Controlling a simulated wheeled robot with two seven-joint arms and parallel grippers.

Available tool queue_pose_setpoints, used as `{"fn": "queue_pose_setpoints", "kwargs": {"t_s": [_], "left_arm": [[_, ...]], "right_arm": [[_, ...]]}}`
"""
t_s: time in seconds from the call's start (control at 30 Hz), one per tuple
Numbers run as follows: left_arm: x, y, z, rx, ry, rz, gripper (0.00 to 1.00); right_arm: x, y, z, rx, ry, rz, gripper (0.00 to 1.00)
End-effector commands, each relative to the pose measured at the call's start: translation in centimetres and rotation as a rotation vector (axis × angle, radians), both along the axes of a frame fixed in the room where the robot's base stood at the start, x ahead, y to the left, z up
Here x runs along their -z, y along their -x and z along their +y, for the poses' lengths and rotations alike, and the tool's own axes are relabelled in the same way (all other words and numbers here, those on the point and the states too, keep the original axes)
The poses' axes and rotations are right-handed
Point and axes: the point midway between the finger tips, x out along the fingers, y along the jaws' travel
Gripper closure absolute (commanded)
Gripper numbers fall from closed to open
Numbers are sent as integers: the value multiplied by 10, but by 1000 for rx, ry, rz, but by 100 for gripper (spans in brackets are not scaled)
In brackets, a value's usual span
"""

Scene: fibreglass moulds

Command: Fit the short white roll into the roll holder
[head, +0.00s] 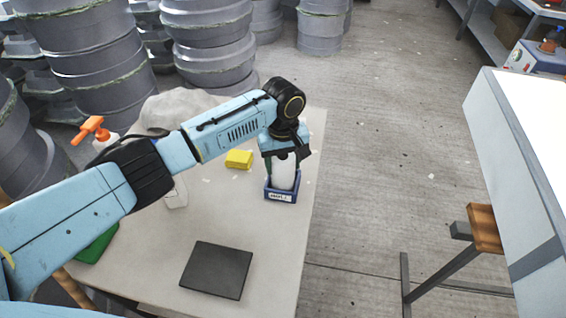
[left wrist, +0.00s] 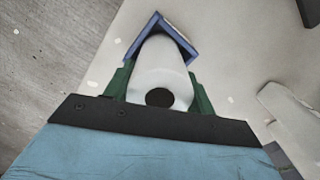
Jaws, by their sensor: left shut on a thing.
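The short white roll (head: 284,176) stands upright, with its lower end behind the front wall of the blue roll holder (head: 281,196), near the table's right edge. My left gripper (head: 284,160) points down over the holder and is shut on the roll's upper part. In the left wrist view, the green fingers of the left gripper (left wrist: 160,88) press both sides of the roll (left wrist: 158,68), whose dark core hole faces the camera. The blue holder walls (left wrist: 158,20) frame its far end. I cannot tell whether the roll touches the holder's bottom. My right gripper is not in view.
On the pale table (head: 275,255) are a yellow block (head: 239,159), a dark flat plate (head: 216,270), a green item (head: 97,246) and a bottle with an orange nozzle (head: 90,129). Stacked grey moulds (head: 210,40) stand behind.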

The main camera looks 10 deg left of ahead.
Motion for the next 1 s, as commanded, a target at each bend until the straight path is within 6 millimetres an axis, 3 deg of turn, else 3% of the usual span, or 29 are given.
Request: {"fn": "queue_pose_setpoints", "kwargs": {"t_s": [0.27,0.3,0.43,0.77,1.0], "left_arm": [[2,0,-1,0,0,1,73],[2,0,0,0,0,1,40],[2,0,0,0,0,0,23],[-1,0,0,0,-1,-2,23],[-41,-1,-1,0,2,-3,23]], "right_arm": [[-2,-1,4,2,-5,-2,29],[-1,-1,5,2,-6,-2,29],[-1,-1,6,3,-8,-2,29],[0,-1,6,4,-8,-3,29],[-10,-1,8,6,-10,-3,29]]}}
